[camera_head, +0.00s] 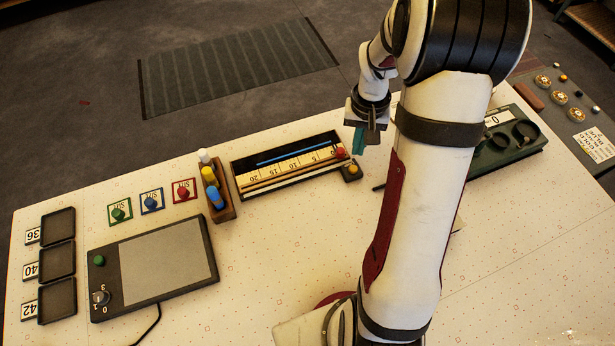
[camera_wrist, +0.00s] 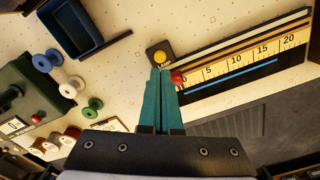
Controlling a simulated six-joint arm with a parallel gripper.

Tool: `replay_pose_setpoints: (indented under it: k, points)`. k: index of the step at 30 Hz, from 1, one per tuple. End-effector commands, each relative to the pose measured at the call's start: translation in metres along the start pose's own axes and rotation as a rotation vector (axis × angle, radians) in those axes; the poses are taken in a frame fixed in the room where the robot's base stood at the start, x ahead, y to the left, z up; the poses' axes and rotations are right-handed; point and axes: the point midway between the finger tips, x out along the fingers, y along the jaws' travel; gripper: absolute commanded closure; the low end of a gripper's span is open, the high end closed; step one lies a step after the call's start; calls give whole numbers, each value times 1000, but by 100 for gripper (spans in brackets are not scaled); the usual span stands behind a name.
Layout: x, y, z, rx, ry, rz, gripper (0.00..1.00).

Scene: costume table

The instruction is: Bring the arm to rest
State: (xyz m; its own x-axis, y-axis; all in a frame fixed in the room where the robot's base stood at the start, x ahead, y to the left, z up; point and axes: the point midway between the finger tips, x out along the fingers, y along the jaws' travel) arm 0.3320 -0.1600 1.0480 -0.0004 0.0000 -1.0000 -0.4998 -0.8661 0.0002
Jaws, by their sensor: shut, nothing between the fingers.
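In the wrist view the fingertips appear just below a yellow lamp button (camera_wrist: 160,57) and beside a red knob (camera_wrist: 178,77). The gap between fingertips and these parts cannot be told exactly. My arm link hides part of the table's middle right.
The measuring box (camera_head: 242,183) with a numbered scale stands at the table's far edge. Left of it are a wooden holder (camera_head: 229,212) of coloured bottles, several coloured knobs, a grey pad (camera_head: 160,262) and dark trays (camera_head: 58,300). A green device (camera_head: 530,150) stands right. The front right table is clear.

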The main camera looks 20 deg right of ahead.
Motion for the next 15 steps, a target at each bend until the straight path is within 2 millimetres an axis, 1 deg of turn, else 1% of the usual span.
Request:
replay_pose_setpoints:
  k: [3,14,15]
  points:
    - [-4,0,0,0,2,0,100]
    - [-4,0,0,0,1,0,100]
    - [-8,-2,3,-1,1,-2,100]
